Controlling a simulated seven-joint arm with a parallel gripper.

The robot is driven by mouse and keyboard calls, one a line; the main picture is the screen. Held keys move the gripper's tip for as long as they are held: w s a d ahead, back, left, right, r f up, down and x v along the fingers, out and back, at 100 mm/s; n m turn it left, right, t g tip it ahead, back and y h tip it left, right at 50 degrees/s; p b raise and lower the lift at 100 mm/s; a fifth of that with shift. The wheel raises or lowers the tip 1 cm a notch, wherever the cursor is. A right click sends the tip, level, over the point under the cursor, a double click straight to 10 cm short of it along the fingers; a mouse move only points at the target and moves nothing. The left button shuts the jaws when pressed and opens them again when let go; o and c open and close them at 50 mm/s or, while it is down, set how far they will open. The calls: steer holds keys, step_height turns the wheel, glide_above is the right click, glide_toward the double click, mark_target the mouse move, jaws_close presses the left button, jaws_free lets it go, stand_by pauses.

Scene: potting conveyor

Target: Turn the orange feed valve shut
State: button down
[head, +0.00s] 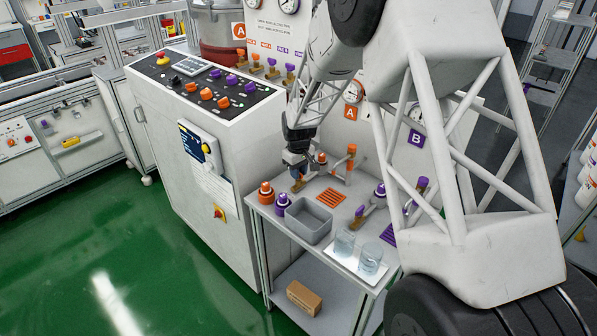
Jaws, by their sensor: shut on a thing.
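My gripper (297,174) points down at the back left of the small grey bench, beside the cabinet. Its jaws are shut on the top of a small brass-bodied valve, which I take to be the orange feed valve (297,187). Only the brass lower part shows below the fingers. The handle is hidden by the fingers, so its colour and turn angle cannot be told. A similar brass valve with a purple top (358,218) stands further right on the bench.
A grey bin (309,223), an orange-capped bottle (266,193) and a purple-capped bottle (282,205) stand near the bench's front left. Two clear beakers (344,242) stand at the front right. An orange-topped post (351,158) rises behind. The control cabinet (195,165) borders the left.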

steer(key=shift+n, duration=0.6)
steer(key=c, duration=1.2)
jaws_free()
steer(key=shift+r, duration=3.9)
